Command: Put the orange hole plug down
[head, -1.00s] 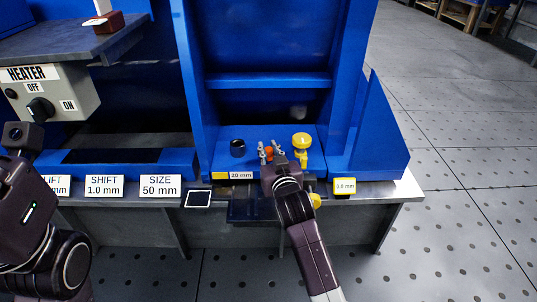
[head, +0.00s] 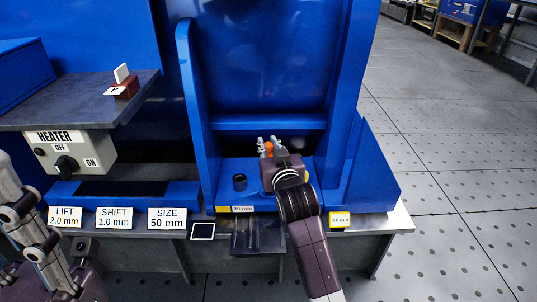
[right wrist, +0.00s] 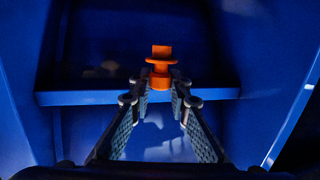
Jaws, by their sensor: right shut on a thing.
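The orange hole plug (head: 268,149) is at the fingertips of my right gripper (head: 267,148) in the head view, in front of the blue frame's opening. In the right wrist view, the plug (right wrist: 161,68) shows a flange and a narrower stem, upright between the two fingertips (right wrist: 159,98). My right gripper is shut on it and holds it above the blue ledge (head: 230,200). My left gripper (head: 30,235) is partly in view at the lower left of the head view, away from the plug; its fingertips are not clear.
A blue crossbar (head: 268,122) spans the frame behind. A heater box (head: 70,153) and several label cards are to the left. Open floor (head: 460,190) lies to the right.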

